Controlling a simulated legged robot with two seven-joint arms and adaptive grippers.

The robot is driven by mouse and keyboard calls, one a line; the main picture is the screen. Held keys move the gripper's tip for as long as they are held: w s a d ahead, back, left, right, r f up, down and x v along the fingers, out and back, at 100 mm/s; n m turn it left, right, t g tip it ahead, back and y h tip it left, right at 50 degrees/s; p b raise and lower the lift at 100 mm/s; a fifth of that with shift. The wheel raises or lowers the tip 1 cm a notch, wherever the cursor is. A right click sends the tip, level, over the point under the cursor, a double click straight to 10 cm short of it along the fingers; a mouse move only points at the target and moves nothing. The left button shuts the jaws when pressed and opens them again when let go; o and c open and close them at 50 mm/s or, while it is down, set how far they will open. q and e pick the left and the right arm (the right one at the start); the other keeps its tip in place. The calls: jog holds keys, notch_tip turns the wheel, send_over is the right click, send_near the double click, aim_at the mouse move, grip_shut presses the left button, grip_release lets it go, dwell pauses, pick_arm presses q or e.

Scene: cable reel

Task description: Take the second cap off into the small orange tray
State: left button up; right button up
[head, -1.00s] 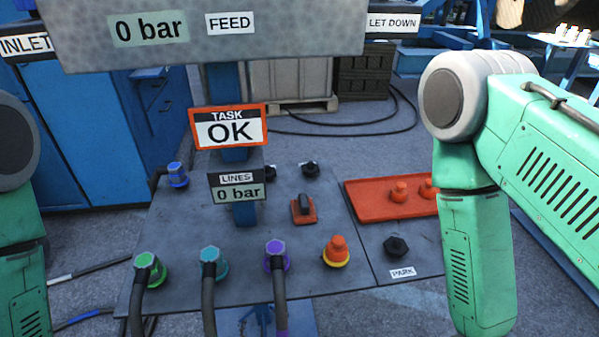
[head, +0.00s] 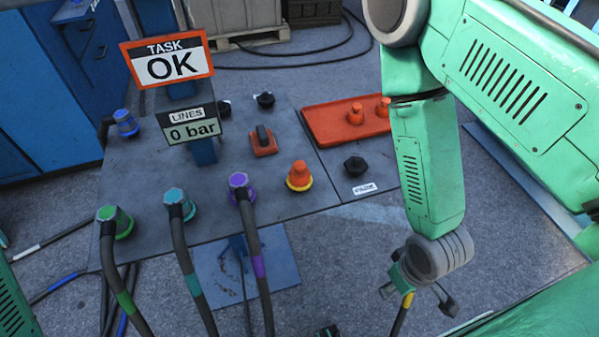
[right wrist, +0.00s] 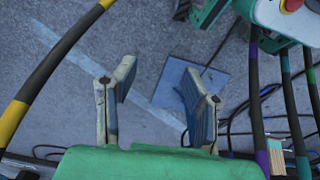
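Two orange caps (head: 355,114) (head: 383,107) stand in the flat orange tray (head: 322,131) at the back right of the panel. Another orange cap (head: 299,172) sits on a port with a yellow ring at the panel's front. My right gripper (head: 418,296) hangs low over the floor, right of and nearer than the panel, apart from the caps and tray. In the right wrist view its two fingers (right wrist: 158,110) are spread with nothing between them. A yellow-banded cable (head: 401,316) runs close beside it, also at the left of the wrist view (right wrist: 55,55). My left gripper is not seen.
Green, teal and purple plugs (head: 239,181) with hanging cables fill the panel's front left. A black knob (head: 355,166) sits right of the capped port. A sign reading OK (head: 167,63) and a 0 bar display (head: 193,124) rise above the panel. Bare floor lies at right.

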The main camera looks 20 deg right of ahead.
jog(key=shift+o, duration=0.5)
jog(key=o, duration=0.5)
jog(key=shift+w+a, duration=0.1)
jog(key=shift+a, duration=0.05)
jog(key=shift+o, duration=0.2)
notch_tip(320, 180, up, 22)
jog(key=m, duration=0.5)
send_over(300, 164)
jog(key=shift+g, duration=0.3)
notch_tip(300, 164, down, 8)
jog(key=shift+f+b, duration=0.15)
jog(key=shift+b, duration=0.9)
jog(key=shift+f+b, duration=0.9)
jog(key=shift+f, duration=1.75)
